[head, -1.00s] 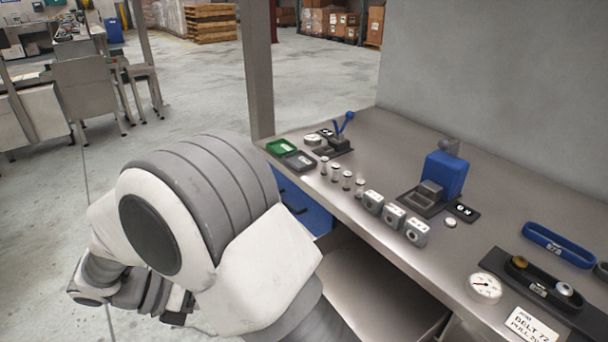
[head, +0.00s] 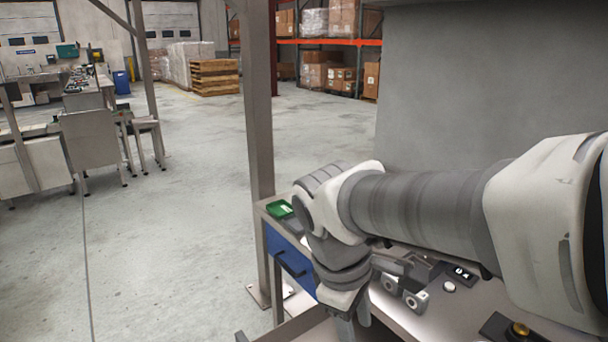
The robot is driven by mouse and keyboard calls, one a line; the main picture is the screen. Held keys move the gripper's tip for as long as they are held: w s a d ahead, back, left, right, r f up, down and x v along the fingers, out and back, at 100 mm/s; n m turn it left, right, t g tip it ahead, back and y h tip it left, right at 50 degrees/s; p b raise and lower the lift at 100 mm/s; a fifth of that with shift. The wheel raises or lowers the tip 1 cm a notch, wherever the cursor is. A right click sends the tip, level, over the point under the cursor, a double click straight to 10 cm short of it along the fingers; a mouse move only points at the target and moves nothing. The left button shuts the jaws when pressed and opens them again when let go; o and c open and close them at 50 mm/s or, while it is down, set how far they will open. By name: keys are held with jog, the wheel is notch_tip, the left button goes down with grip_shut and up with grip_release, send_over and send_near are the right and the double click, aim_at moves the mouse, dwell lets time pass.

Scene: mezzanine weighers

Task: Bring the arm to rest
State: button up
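My arm reaches in from the right edge of the head view and bends down at its wrist over the front of the steel bench (head: 462,312). My gripper (head: 354,322) points down at the bottom of the picture, by the bench's front edge. Its tips run out near the lower frame edge, so I cannot tell whether it is open or shut. I see nothing clearly held in it. The arm hides much of the bench top.
A green tray (head: 279,209) shows at the bench's far left corner, above a blue drawer front (head: 290,263). Small grey blocks (head: 415,300) and a black-based yellow knob (head: 520,329) lie close under my arm. A steel post (head: 259,120) stands beside the bench. Open floor (head: 175,240) lies left.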

jog(key=s+d+r+m+t+y+p, duration=0.2)
jog(key=s+d+r+m+t, duration=0.2)
jog(key=m, duration=0.7)
jog(key=s+d+r, duration=0.1)
jog(key=d, duration=0.1)
jog(key=shift+d+r+y, duration=0.15)
jog(key=shift+d+y, duration=0.15)
jog(key=shift+s, duration=0.1)
dwell(0.4)
